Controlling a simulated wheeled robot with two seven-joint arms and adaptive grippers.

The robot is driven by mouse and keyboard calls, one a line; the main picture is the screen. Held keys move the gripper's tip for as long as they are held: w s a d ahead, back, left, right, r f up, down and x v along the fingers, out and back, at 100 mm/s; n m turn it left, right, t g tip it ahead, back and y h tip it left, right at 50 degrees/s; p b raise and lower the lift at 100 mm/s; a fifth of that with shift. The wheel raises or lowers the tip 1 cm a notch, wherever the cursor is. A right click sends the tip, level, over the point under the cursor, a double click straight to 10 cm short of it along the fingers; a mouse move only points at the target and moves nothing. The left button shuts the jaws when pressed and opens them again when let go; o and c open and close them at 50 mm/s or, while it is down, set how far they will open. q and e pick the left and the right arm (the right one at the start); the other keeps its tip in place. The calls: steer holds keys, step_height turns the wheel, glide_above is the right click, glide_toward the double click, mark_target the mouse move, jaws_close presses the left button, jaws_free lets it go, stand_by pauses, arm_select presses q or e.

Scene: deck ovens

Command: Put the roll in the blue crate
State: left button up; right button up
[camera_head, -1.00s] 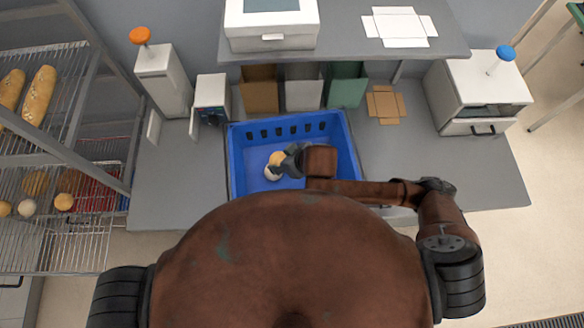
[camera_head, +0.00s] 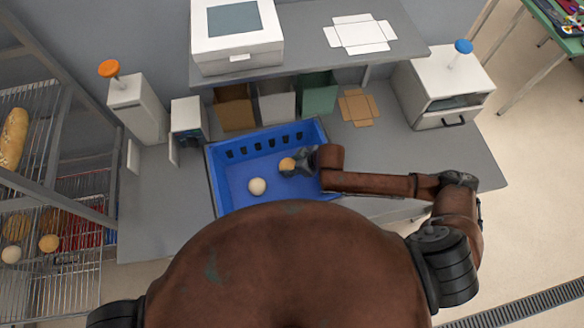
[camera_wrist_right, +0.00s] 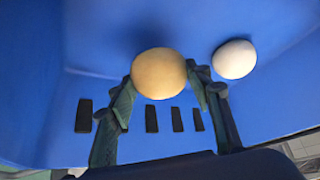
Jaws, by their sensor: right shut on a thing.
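A tan roll (camera_head: 287,164) is held between the fingers of my right gripper (camera_head: 303,161), over the inside of the blue crate (camera_head: 228,172). In the right wrist view the roll (camera_wrist_right: 159,73) sits between the two fingertips. I cannot tell whether it touches the crate floor. A paler roll (camera_head: 257,186) lies in the crate to the left, apart from the held one; it also shows in the right wrist view (camera_wrist_right: 234,59). My left gripper is out of view.
A rack (camera_head: 60,150) with bread and rolls stands at the left. Behind the crate are brown, white and green boxes (camera_head: 318,99) under a shelf. A white machine with a blue knob (camera_head: 440,90) stands at the right. The counter right of the crate is mostly clear.

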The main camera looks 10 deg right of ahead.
steer(key=shift+w+d+f+p, duration=0.1)
steer(key=shift+f+p, duration=0.1)
steer(key=shift+f, duration=0.7)
steer(key=shift+d+f+p, duration=0.1)
steer(key=shift+f+p, duration=0.05)
steer(key=shift+f, duration=0.75)
steer(key=o, duration=1)
steer(key=shift+f, duration=0.1)
steer(key=shift+o, duration=0.2)
steer(key=v, duration=1.2)
